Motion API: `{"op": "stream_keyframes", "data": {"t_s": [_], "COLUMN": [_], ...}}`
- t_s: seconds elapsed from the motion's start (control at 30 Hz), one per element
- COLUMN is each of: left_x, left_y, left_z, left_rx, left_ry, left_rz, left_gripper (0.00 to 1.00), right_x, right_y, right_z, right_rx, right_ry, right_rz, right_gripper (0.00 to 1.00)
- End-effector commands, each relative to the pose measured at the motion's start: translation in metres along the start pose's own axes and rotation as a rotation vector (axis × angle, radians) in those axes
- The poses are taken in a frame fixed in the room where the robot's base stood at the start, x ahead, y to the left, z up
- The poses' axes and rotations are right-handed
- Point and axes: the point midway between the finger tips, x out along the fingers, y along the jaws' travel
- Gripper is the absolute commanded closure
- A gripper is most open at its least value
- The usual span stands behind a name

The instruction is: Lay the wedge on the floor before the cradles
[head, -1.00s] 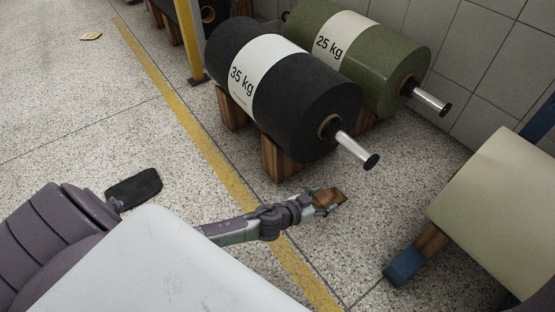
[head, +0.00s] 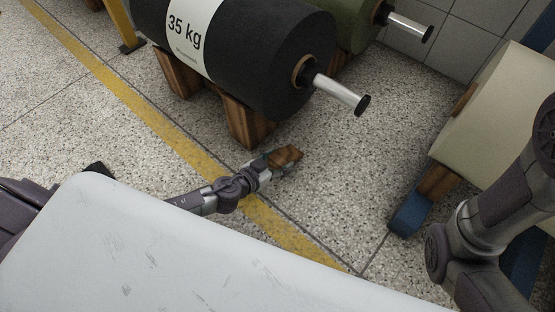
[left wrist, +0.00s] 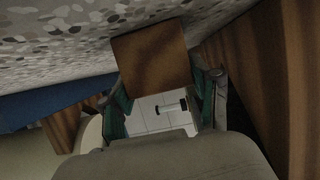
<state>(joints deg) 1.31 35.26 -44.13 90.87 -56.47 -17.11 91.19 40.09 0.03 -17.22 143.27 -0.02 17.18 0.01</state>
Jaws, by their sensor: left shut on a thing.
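The wedge (head: 286,156) is a small brown wooden block. My left gripper (head: 276,160) is shut on it, low in front of the black roll's cradle. The left wrist view shows the wedge (left wrist: 152,55) between the two fingers (left wrist: 160,98). I cannot tell whether the wedge touches the floor. The wooden cradle (head: 245,122) stands just behind the gripper, under the black 35 kg roll (head: 260,50). The cradle also fills the right of the left wrist view (left wrist: 265,80). My right arm shows at the right edge, but its gripper is out of view.
A green roll (head: 350,22) lies behind the black one. Metal shaft ends (head: 340,92) stick out toward me. A cream roll (head: 500,110) on a blue-footed wooden support (head: 410,212) stands at right. Speckled floor (head: 345,190) is clear between them. A yellow line (head: 150,112) crosses the floor.

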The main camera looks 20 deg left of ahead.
Motion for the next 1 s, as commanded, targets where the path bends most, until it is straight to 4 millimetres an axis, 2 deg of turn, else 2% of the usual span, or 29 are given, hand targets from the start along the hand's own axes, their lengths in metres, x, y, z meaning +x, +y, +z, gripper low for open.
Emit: {"op": "stream_keyframes", "data": {"t_s": [0.33, 0.37, 0.5, 0.87, 1.0], "left_x": [0.002, 0.002, 0.001, 0.0, -0.015], "left_y": [-0.001, -0.001, -0.001, -0.001, 0.0], "left_z": [0.003, 0.003, 0.001, -0.002, -0.002], "left_rx": [-0.001, 0.0, 0.001, 0.001, -0.002], "left_ry": [0.001, 0.001, 0.001, 0.001, -0.003], "left_rz": [-0.001, -0.001, -0.001, -0.001, 0.0], "left_gripper": [0.76, 0.37, 0.13, 0.13, 0.13], "right_x": [-0.004, -0.003, -0.002, 0.001, 0.007], "right_y": [-0.001, -0.001, 0.0, 0.0, 0.002], "right_z": [-0.001, -0.001, -0.001, 0.0, 0.003], "right_rx": [0.0, 0.0, 0.0, 0.0, -0.001], "right_ry": [0.0, 0.0, 0.0, 0.0, 0.0], "right_rz": [0.0, 0.0, 0.0, 0.0, 0.0], "right_gripper": [0.6, 0.6, 0.6, 0.6, 0.6]}}
